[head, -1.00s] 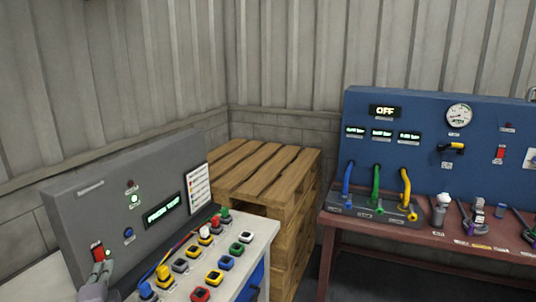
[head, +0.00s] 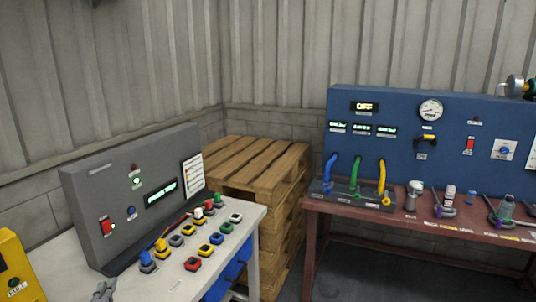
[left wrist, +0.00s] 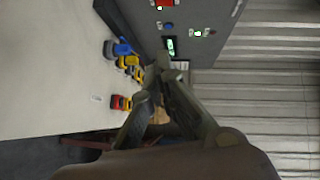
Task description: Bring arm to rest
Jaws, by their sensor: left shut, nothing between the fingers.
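My left gripper (head: 104,291) shows at the bottom left of the head view, low in front of the grey control panel (head: 85,185) and apart from it. In the left wrist view its fingers (left wrist: 160,66) are shut with nothing between them. The display's text is too blurred to read. My right gripper is not in view.
The white table (head: 207,275) holds several coloured buttons and connectors. A yellow device (head: 16,268) stands at the left edge. Stacked wooden pallets (head: 262,165) fill the corner. A blue panel (head: 400,110) stands on a red-brown bench (head: 340,208) with several tools at right.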

